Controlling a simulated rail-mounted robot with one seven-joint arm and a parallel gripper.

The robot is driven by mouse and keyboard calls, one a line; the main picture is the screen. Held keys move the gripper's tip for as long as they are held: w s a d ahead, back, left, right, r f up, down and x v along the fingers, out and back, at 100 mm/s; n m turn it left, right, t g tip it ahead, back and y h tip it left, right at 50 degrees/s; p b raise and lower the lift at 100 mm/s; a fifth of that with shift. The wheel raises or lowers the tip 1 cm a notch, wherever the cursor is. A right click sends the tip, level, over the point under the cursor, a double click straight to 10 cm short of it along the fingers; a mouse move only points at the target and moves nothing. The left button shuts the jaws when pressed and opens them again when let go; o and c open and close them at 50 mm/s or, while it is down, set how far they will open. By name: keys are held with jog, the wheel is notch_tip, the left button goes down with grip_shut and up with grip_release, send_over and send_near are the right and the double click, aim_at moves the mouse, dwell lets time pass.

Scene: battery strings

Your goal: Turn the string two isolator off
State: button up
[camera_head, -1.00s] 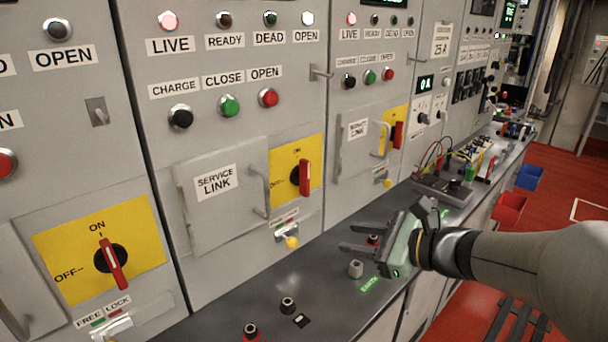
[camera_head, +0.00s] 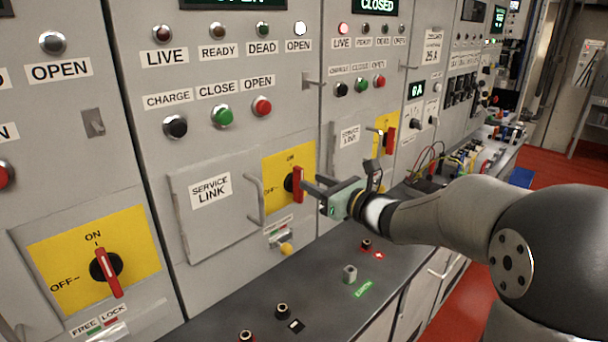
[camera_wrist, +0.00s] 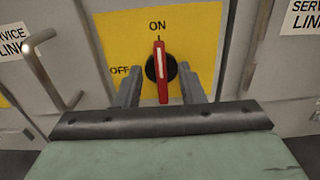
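The isolator in front of my gripper has a red handle (camera_head: 298,185) on a yellow plate (camera_head: 274,176), beside the "SERVICE LINK" door. In the wrist view its handle (camera_wrist: 162,75) stands upright, pointing at ON, with OFF to the left. My gripper (camera_head: 311,184) is open at the isolator; in the wrist view its fingers (camera_wrist: 159,75) lie left and right of the handle, with gaps to both. Contact is not visible. No string number is readable. This cabinet's LIVE lamp (camera_head: 162,34) is dark and its OPEN lamp (camera_head: 299,29) is lit.
Another isolator (camera_head: 107,270) at the left points to ON. A third one (camera_head: 389,140) is further right, under a CLOSED display. A door handle (camera_head: 256,199) and a yellow-knobbed lock (camera_head: 285,246) are close to my gripper. The bench (camera_head: 225,310) below has several terminals.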

aim_at(302, 177)
jog(key=shift+x, duration=2.25)
jog(key=shift+c, duration=0.2)
grip_shut()
